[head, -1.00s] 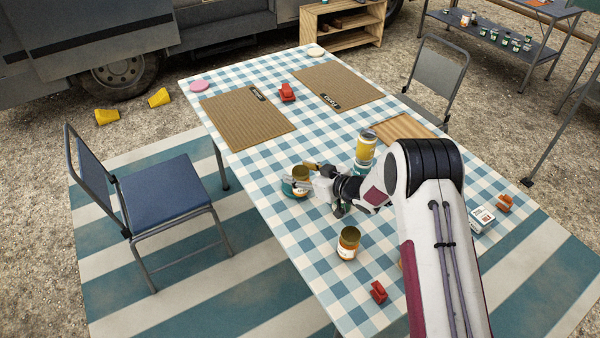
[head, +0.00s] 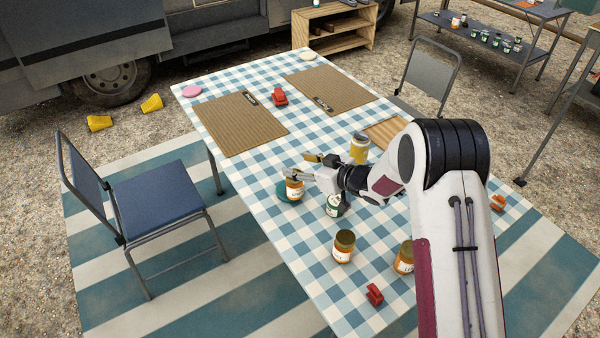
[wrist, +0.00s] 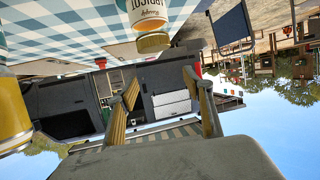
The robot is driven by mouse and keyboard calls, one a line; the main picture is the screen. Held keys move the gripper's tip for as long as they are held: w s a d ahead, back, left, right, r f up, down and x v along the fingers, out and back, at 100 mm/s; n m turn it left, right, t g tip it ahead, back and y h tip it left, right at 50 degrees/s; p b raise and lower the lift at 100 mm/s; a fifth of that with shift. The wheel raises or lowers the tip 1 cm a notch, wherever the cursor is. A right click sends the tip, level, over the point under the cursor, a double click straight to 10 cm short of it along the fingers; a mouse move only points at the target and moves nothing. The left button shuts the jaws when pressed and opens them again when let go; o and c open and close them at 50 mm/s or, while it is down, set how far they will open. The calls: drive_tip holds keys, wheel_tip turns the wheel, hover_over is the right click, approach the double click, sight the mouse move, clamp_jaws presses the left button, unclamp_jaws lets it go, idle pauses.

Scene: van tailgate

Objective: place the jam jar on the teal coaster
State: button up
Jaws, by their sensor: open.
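The jam jar (head: 294,190), with orange contents, a white label and a gold lid, stands upright on the right part of the teal coaster (head: 282,193). Part of the coaster shows at the jar's left; the jar hides the rest. My gripper (head: 308,167) is open and empty, at lid height or a little above, just behind and right of the jar. In the wrist view, which is upside down, the jar (wrist: 147,12) and its lid show beyond my spread fingers (wrist: 165,97), not between them.
A yellow jar (head: 359,149) stands close on the right of my gripper. A green jar (head: 336,206) stands below my wrist. Two more jars (head: 343,247) (head: 404,258) and a red clip (head: 375,294) are nearer. Brown placemats (head: 240,124) lie farther back. Checked cloth left of the green jar is clear.

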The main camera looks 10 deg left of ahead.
drive_tip(key=shift+r, duration=0.85)
drive_tip(key=shift+r, duration=0.1)
drive_tip(key=w+d+r+m+t+h, duration=0.25)
drive_tip(key=d+r+h, duration=0.25)
drive_tip(key=d+r, duration=0.75)
drive_tip(key=s+d+r+m+t+h, duration=0.1)
drive_tip(key=s+d+r+m+h, duration=0.15)
drive_tip(key=s+d+r, duration=0.35)
drive_tip(key=s+d+r+m+h, duration=0.2)
drive_tip(key=s+d+r+h, duration=0.15)
drive_tip(key=d, duration=0.35)
drive_tip(key=s+d+r+m+g+h, duration=0.15)
drive_tip(key=s+d, duration=0.25)
drive_tip(key=s, duration=0.4)
drive_tip(key=s+d+r+m, duration=0.2)
drive_tip(key=s+d, duration=0.2)
drive_tip(key=s, duration=0.4)
drive_tip(key=s+f+g, duration=0.1)
drive_tip(key=s+f, duration=0.1)
drive_tip(key=s, duration=0.8)
drive_tip(key=s+f+m+g, duration=0.1)
drive_tip(key=s+f+g, duration=0.1)
drive_tip(key=s, duration=0.8)
drive_tip(key=shift+s+a+f+g+y, duration=0.15)
drive_tip(key=shift+s+f+g+y, duration=0.15)
drive_tip(key=shift+y, duration=0.15)
